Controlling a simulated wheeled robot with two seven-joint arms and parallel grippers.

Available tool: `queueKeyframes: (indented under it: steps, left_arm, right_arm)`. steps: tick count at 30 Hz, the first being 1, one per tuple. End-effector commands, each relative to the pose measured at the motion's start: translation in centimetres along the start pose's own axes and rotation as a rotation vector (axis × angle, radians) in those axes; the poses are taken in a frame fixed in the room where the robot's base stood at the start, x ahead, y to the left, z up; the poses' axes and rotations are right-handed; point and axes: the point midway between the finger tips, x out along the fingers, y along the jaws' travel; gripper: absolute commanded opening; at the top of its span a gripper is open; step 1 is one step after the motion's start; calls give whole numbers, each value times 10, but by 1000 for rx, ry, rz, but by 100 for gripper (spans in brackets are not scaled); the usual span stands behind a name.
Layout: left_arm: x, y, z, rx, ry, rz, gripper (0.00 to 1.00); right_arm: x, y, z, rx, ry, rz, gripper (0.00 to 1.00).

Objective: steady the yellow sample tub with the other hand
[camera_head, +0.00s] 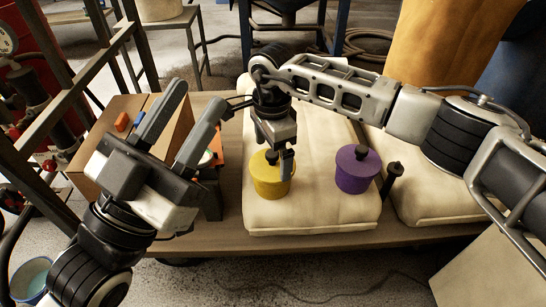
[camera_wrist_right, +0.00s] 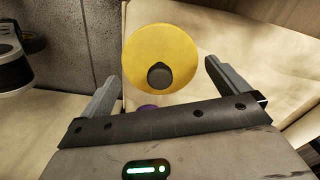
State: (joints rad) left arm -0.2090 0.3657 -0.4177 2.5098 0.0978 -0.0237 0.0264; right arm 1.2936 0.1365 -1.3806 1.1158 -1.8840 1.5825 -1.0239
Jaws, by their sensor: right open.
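The yellow sample tub (camera_head: 267,188) stands upright on a beige padded sack, with a dark knob on its lid. My right gripper (camera_head: 279,158) is over the tub, pointing down, with one finger in front of its lid. In the right wrist view the yellow lid (camera_wrist_right: 160,45) lies ahead of the open right gripper (camera_wrist_right: 170,77), between the lines of its two fingers. Whether a finger touches the tub cannot be told. My left gripper (camera_head: 197,96) is open and empty, left of the tub and apart from it, its fingers pointing up in the picture.
A purple tub (camera_head: 355,178) with a dark knob stands right of the yellow one on the same sack (camera_head: 310,213). A black knobbed post (camera_head: 392,180) is beside it. A cardboard box (camera_head: 100,165) and a metal frame stand at left. The sack's front is clear.

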Motion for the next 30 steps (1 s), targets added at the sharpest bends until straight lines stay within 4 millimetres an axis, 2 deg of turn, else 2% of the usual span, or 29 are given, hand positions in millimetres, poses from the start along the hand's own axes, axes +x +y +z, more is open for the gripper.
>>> queueKeyframes:
  steps: [1, 6, 12, 15, 21, 30]
  left_arm:
    - [1, -2, 3, -57, -56, -23, 36]
    - [-11, -1, 30, -248, -246, -84, 36]
    - [-30, 9, 54, -443, -429, -136, 36]
    - [-38, 15, 61, -513, -491, -152, 36]
    - [-47, 22, 69, -587, -554, -167, 36]
    - [-49, 23, 70, -595, -562, -169, 36]
  right_arm:
    - [-20, -1, 0, -1, 1, -4, 100]
    - [-63, -1, 0, 0, 0, -4, 100]
    - [-106, 0, 0, 1, 0, -3, 100]
    - [-122, 0, 0, 1, 0, -1, 100]
    - [-137, 0, 0, 1, -1, 0, 100]
    - [-138, 0, 0, 0, -1, 0, 100]
